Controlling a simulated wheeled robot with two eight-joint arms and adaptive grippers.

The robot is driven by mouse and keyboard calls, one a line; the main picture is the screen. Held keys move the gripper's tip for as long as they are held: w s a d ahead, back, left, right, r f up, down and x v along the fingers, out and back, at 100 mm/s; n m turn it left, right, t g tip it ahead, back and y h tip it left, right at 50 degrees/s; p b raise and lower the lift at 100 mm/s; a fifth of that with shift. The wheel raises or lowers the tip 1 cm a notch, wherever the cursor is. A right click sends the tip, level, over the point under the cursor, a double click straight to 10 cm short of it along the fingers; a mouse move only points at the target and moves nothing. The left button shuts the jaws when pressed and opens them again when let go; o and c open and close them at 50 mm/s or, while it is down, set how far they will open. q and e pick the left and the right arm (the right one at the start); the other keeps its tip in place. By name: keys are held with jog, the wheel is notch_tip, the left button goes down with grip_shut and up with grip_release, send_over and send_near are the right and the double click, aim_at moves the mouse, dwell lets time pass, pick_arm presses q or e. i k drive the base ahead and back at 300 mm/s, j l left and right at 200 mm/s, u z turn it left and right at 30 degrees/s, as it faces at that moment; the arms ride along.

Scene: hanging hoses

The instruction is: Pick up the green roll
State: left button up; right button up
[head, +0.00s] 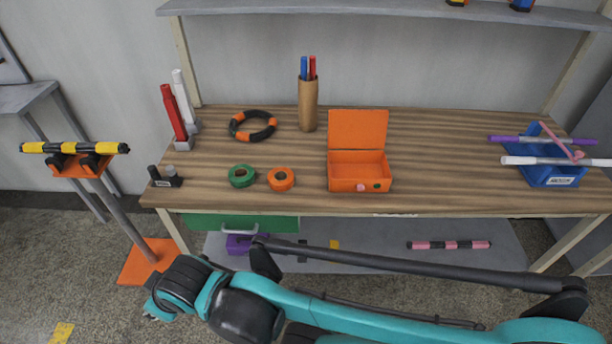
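The green roll (242,176) lies flat on the wooden table, left of the middle, with its round hole facing up. It stands apart from the orange roll (281,179) just to its right. Nothing covers it. A teal and black arm of mine crosses the bottom of the head view, below and in front of the table edge. I cannot make out fingers of either gripper, and no gripper is near the green roll.
The wooden table (220,200) also holds an orange box (345,184) with its lid up, a black and orange ring (253,136), a pen cup (308,104), red and white sticks at left and a blue holder (545,172) at right. An orange stand (150,260) is left.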

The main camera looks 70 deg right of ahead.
aim_at(237, 182)
jog(key=z, duration=2)
